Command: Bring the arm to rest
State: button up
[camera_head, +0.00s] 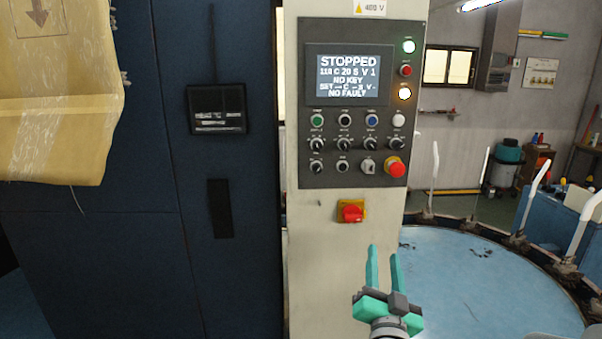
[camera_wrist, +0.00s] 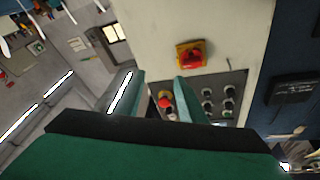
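My gripper (camera_head: 383,252) is green with a dark grey body and stands upright at the lower middle of the head view, in front of the cream control cabinet (camera_head: 335,285). Its two fingers are apart with nothing between them. In the wrist view, the fingers (camera_wrist: 160,90) also stand apart, with the cabinet's panel visible beyond and no object held. The rest of my arm is mostly out of view below.
The control panel (camera_head: 345,180) has a screen reading STOPPED, several knobs and a red emergency button (camera_head: 395,168). A red and yellow switch (camera_head: 351,212) sits below. A blue round table (camera_head: 470,275) with upright white forms (camera_head: 536,185) is at right. A dark cabinet (camera_head: 235,270) stands left.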

jog(key=s+a+f+n+g, duration=0.1)
jog(key=s+a+f, duration=0.2)
jog(key=s+f, duration=0.45)
jog(key=s+a+f+n+g+y, duration=0.1)
jog(key=s+a+f, duration=0.25)
jog(key=f, duration=0.65)
jog(key=s+a+f+n, duration=0.2)
jog(key=s+f, duration=0.4)
jog(key=f, duration=0.3)
jog(key=s+a+f+n+g+y, duration=0.1)
jog(key=s+a+f, duration=0.1)
jog(key=s, duration=0.7)
jog(key=s+a+f+n+g, duration=0.1)
jog(key=s+a, duration=0.4)
jog(key=s, duration=0.5)
jog(key=s+a+f+n+y, duration=0.1)
jog(key=s+a+f, duration=0.2)
jog(key=s, duration=0.6)
jog(key=shift+s+a+f+g+y, duration=0.15)
jog(key=shift+s+f+g+y, duration=0.15)
jog(key=shift+s+g, duration=0.1)
jog(key=shift+c, duration=0.6)
